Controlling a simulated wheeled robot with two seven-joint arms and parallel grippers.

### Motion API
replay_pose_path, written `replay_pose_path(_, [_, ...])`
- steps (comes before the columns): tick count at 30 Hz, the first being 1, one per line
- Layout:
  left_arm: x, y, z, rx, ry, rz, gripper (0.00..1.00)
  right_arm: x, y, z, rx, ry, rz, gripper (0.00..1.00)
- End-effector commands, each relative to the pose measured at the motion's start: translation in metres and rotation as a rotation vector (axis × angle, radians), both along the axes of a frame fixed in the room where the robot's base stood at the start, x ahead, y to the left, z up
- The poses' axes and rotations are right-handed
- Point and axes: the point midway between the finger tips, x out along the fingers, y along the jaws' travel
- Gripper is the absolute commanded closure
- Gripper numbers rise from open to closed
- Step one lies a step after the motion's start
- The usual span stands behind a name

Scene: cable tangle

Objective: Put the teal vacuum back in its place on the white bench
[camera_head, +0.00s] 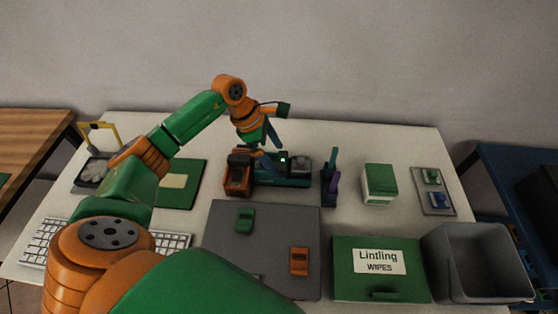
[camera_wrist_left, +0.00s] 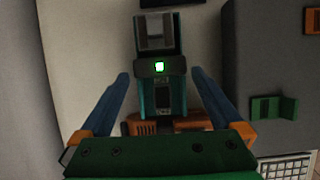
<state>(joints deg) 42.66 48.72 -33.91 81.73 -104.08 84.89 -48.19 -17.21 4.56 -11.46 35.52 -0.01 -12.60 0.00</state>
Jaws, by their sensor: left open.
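The teal vacuum (camera_head: 290,182) lies on the white bench (camera_head: 345,142) toward the back middle, with a grey section and a lit green light. It also shows in the left wrist view (camera_wrist_left: 147,92), running lengthwise between the fingers. My left gripper (camera_head: 280,158) is over it, open, with its blue fingers (camera_wrist_left: 159,73) on either side and gaps showing between them and the body. An orange part (camera_head: 238,176) sits at the vacuum's left end; I cannot tell whether it is joined to it. The gripper partly hides the vacuum's left portion. My right gripper is not in view.
A dark grey mat (camera_head: 262,262) with a green and an orange piece lies in front. A keyboard (camera_head: 45,240) lies left.

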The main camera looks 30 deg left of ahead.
Motion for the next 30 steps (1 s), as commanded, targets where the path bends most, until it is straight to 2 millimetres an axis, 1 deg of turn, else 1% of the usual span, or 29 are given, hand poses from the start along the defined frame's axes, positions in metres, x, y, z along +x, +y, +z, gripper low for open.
replay_pose_path(1, [-0.001, 0.005, 0.008, 0.003, -0.006, 0.001, 0.00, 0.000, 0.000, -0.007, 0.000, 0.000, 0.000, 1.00])
replay_pose_path(6, [-0.008, 0.020, 0.047, 0.002, -0.006, 0.001, 0.00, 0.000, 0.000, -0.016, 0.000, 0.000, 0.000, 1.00])
replay_pose_path(9, [-0.012, 0.027, 0.066, 0.001, -0.005, 0.001, 0.00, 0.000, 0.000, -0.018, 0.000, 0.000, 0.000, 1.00])
replay_pose_path(12, [-0.014, 0.030, 0.077, 0.000, -0.002, 0.001, 0.00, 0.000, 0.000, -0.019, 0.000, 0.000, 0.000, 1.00])
replay_pose_path(17, [-0.016, 0.033, 0.083, 0.000, 0.000, 0.000, 0.00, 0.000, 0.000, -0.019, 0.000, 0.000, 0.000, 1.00])
replay_pose_path(30, [-0.015, 0.032, 0.082, 0.000, 0.000, 0.000, 0.00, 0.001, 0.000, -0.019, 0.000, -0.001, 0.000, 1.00])
